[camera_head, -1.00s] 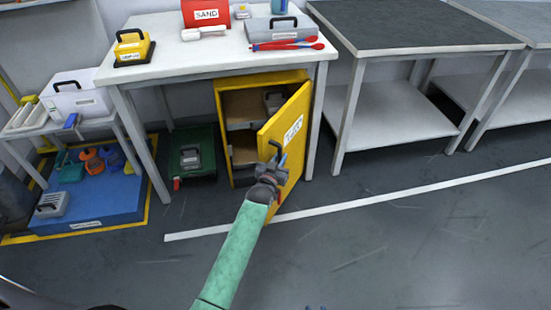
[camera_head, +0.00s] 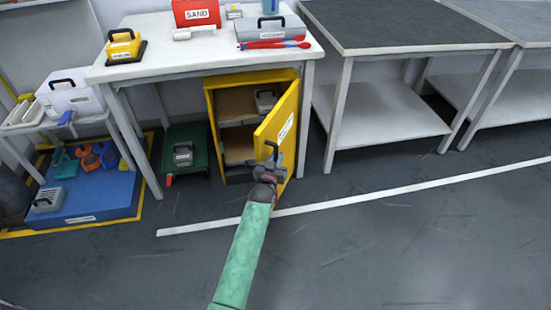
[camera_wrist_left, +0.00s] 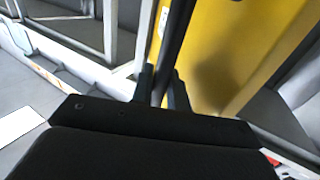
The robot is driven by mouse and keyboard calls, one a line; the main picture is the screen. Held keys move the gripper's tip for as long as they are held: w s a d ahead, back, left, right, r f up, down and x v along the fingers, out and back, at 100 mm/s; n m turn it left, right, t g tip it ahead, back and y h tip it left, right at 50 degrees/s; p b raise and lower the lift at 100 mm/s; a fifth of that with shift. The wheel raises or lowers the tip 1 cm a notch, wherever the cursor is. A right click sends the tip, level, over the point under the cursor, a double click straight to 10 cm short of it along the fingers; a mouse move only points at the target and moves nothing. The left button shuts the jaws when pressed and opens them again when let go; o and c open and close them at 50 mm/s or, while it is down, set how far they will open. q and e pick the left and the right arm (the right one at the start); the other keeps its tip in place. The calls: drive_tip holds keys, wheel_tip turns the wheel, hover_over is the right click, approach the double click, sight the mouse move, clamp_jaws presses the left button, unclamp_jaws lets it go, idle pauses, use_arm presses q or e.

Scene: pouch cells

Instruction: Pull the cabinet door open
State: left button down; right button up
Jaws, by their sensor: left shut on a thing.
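The yellow cabinet (camera_head: 210,100) stands under the white table. Its yellow door (camera_head: 284,112) is swung part way open to the right, and shelves show inside. My left gripper (camera_head: 272,158) is at the door's near edge, shut on the black door handle (camera_head: 274,150). In the left wrist view the dark bar of the handle (camera_wrist_left: 176,45) runs up between the two fingers (camera_wrist_left: 161,88), with the yellow door (camera_wrist_left: 225,50) behind it. My right gripper is in neither view.
A grey-topped bench (camera_head: 400,28) stands further right. The floor in front is open, crossed by a white line (camera_head: 400,192).

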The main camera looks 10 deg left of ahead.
use_arm(q)
drive_tip(key=c, duration=1.7)
unclamp_jaws()
drive_tip(key=shift+s+a+p, duration=0.15)
drive_tip(key=shift+s, duration=1.8)
drive_tip(key=shift+s+a+p, duration=0.1)
drive_tip(key=shift+s+p, duration=0.05)
drive_tip(key=shift+s, duration=1.8)
